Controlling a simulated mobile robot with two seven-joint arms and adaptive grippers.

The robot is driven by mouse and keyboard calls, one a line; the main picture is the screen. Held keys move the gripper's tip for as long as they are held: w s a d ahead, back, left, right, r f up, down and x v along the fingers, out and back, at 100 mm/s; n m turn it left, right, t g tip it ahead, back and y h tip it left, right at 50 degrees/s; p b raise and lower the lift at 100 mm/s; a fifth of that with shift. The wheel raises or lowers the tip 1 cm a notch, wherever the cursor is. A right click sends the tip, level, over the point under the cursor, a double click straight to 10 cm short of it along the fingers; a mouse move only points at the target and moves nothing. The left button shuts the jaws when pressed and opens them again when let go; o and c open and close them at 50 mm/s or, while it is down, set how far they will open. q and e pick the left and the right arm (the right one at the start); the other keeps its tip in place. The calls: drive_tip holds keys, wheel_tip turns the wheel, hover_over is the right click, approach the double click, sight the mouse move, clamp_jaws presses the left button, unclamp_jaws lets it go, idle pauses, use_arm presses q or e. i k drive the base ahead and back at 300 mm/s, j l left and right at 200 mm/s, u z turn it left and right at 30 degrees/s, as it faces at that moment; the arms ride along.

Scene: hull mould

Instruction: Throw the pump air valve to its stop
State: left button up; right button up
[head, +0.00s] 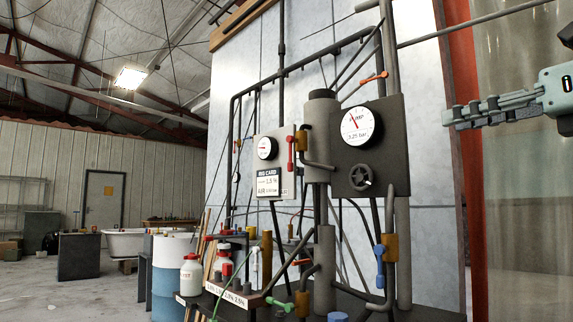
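The pump gauge (361,126), its label only partly readable, sits on a dark grey panel (395,150) with a black round handwheel (360,177) below it. I cannot tell which is the pump air valve.
A rig card (268,181) hangs under the smaller gauge (266,148). Dark pipes crowd around the panel. Bottles (191,275) and a blue-white drum (170,275) stand at lower left. An orange-red post (466,170) stands behind my gripper.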

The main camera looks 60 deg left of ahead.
sight(290, 138)
drive_tip(key=j, duration=2.25)
drive_tip(key=k, duration=0.05)
